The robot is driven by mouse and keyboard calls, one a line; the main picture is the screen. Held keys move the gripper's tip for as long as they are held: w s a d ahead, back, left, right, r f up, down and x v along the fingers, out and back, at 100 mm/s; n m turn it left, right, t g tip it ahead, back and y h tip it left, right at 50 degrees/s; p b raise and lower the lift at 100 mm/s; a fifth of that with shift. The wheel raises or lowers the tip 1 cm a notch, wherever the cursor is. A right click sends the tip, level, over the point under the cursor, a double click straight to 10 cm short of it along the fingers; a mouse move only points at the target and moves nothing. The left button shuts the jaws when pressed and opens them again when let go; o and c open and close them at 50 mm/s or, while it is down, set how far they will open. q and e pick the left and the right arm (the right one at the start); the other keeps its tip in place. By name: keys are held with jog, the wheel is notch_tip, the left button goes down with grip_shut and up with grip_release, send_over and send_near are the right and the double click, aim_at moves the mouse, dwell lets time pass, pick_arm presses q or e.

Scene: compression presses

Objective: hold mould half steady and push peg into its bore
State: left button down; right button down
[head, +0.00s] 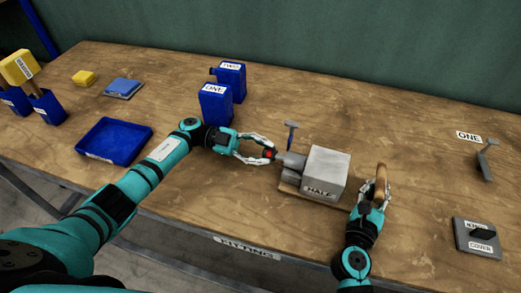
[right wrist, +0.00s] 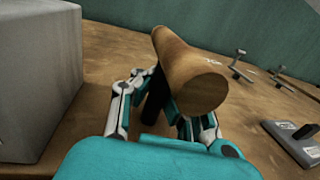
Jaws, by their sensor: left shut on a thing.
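The mould half (head: 327,172), a grey block labelled HALF, sits on a thin wooden base right of centre. It fills the left of the right wrist view (right wrist: 35,75). My left gripper (head: 268,152) is shut on the peg (head: 291,160). This grey peg lies roughly level, and its right end is at the block's left side. How far it is in the bore is hidden. My right gripper (head: 376,190) is just right of the block, its fingers on either side of a wooden handle (right wrist: 195,75). I cannot tell whether they clamp it.
A T-shaped post (head: 291,132) stands close behind the peg; another (head: 486,157) is at the right. Blue containers ONE (head: 215,105) and TWO (head: 231,80) stand behind my left gripper. A blue tray (head: 113,141) lies left.

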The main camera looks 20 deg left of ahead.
pick_arm(q)
jog(key=shift+d, duration=1.2)
jog(key=c, duration=1)
grip_release()
jog(key=shift+a, duration=0.1)
jog(key=a, duration=1.1)
jog(key=shift+w+a, duration=0.3)
jog(key=shift+a, duration=0.1)
